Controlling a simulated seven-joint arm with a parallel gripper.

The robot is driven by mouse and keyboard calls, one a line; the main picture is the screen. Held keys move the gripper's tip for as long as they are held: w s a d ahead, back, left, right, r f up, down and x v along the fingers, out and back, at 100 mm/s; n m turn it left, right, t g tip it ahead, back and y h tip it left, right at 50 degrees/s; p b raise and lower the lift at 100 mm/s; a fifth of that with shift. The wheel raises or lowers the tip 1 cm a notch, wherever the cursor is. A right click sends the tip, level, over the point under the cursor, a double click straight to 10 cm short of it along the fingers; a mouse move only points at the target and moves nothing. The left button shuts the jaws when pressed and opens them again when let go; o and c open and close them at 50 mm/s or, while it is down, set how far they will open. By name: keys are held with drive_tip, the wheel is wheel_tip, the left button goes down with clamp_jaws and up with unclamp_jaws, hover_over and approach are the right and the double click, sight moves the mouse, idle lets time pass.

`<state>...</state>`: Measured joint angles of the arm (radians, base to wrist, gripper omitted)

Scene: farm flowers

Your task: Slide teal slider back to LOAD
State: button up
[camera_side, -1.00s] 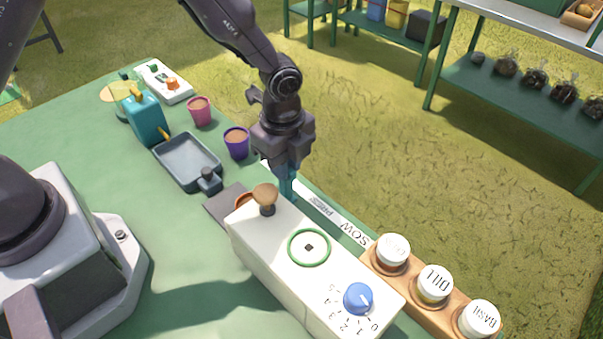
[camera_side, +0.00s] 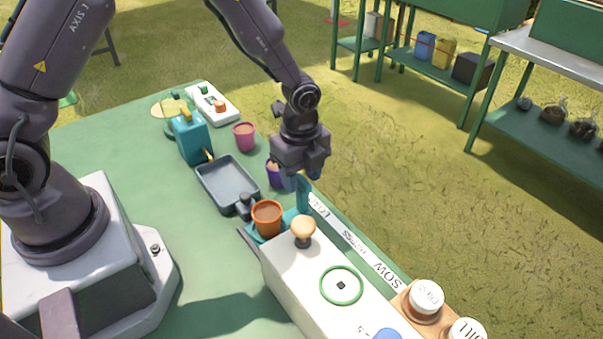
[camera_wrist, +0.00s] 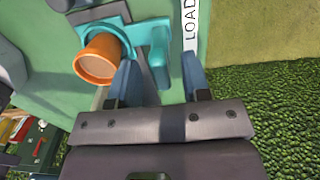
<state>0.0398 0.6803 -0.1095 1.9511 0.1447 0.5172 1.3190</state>
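The teal slider (camera_side: 264,236) carries an orange pot of soil (camera_side: 267,218) and sits beside the LOAD label (camera_side: 318,206), at the far end of the white press box (camera_side: 305,270). Its upright teal handle (camera_side: 303,196) stands at the label strip's edge. In the wrist view the teal handle (camera_wrist: 158,56) lies between the two blue fingers of my gripper (camera_wrist: 157,80), with a gap visible on both sides. The gripper looks open. The LOAD label (camera_wrist: 190,25) shows to the right of the handle. In the side view the fingertips are partly hidden.
A grey tray (camera_side: 228,186) and a purple pot (camera_side: 273,174) stand behind the slider. The press box has a wooden knob (camera_side: 303,230) close to the orange pot. Lidded jars (camera_side: 425,296) stand at the right. Grass lies beyond the table edge.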

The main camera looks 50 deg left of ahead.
wheel_tip(320, 180, up, 13)
idle(0.5)
drive_tip(key=s+a+r+n+t, duration=0.2)
drive_tip(key=s+r+n, duration=0.4)
drive_tip(key=s+n, duration=0.3)
drive_tip(key=s+a+r+n+t, duration=0.3)
drive_tip(key=s+r+n, duration=0.4)
drive_tip(key=s+n, duration=0.2)
drive_tip(key=shift+r+t, duration=0.15)
drive_tip(key=shift+t, duration=0.15)
